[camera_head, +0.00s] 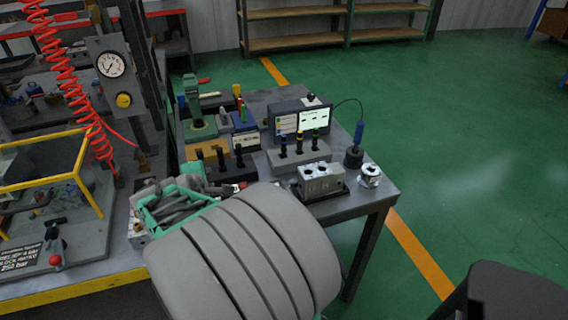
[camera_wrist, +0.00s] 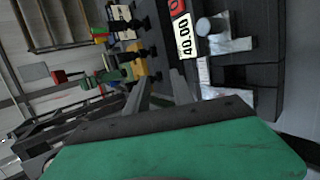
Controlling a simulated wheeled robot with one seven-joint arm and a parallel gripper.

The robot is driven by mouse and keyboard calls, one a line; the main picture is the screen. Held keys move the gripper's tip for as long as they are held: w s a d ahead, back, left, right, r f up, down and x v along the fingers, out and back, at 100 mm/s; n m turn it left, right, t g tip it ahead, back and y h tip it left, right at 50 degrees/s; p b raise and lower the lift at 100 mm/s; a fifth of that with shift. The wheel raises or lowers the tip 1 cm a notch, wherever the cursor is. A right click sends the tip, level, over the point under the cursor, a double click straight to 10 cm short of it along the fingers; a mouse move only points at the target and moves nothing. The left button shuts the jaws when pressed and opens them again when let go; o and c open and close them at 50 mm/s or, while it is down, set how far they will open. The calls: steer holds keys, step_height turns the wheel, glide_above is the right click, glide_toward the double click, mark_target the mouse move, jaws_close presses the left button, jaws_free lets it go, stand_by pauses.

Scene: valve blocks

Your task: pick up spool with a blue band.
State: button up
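The spool with a blue band (camera_head: 283,144) is black and stands upright at the left end of a grey block (camera_head: 290,160) in the head view. A yellow-banded spool (camera_head: 299,142) and a green-banded spool (camera_head: 315,139) stand to its right in the same block. My gripper (camera_wrist: 160,92) shows only partly in the wrist view, as dark grey shapes beyond a large green and black part. Its fingertips are unclear, and I see nothing clearly held.
A metal valve block (camera_head: 321,180) and a round metal part (camera_head: 370,174) stand in front of the spools. Behind is a box with a lit screen (camera_head: 313,119). Black pegs (camera_head: 220,158) stand to the left. A blue-handled tool (camera_head: 358,135) stands near the table's right edge.

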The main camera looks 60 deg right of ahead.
mark_target(283, 141)
steer(key=s+d+n+h+b, duration=0.1)
steer(key=s+d, duration=0.1)
steer(key=d, duration=0.1)
steer(key=s+d+n+g+h, duration=0.1)
steer(key=s+d+n+h, duration=0.1)
steer(key=d, duration=0.2)
steer(key=s+d+f+n+h+b, duration=0.1)
steer(key=s+d+n, duration=0.1)
steer(key=d, duration=0.2)
steer(key=shift+s+d+g+h+b, duration=0.15)
steer(key=shift+s+g+h+b, duration=0.15)
steer(key=shift+s+h+b, duration=0.1)
steer(key=s+d+n+h, duration=0.1)
steer(key=d+n, duration=0.1)
steer(key=d, duration=0.2)
steer(key=s+d+r+n+h+b, duration=0.1)
steer(key=s+d+n, duration=0.1)
steer(key=d, duration=0.2)
steer(key=s+d+n+h+b, duration=0.1)
steer(key=d+n, duration=0.2)
steer(key=d, duration=0.1)
steer(key=shift+s+d+r+g+h, duration=0.2)
steer(key=shift+s+d+g+h, duration=0.1)
steer(key=shift+s+g, duration=0.1)
steer(key=shift+w+d, duration=0.15)
steer(key=shift+d, duration=0.1)
steer(key=shift+r, duration=0.1)
steer(key=shift+c, duration=0.6)
jaws_close()
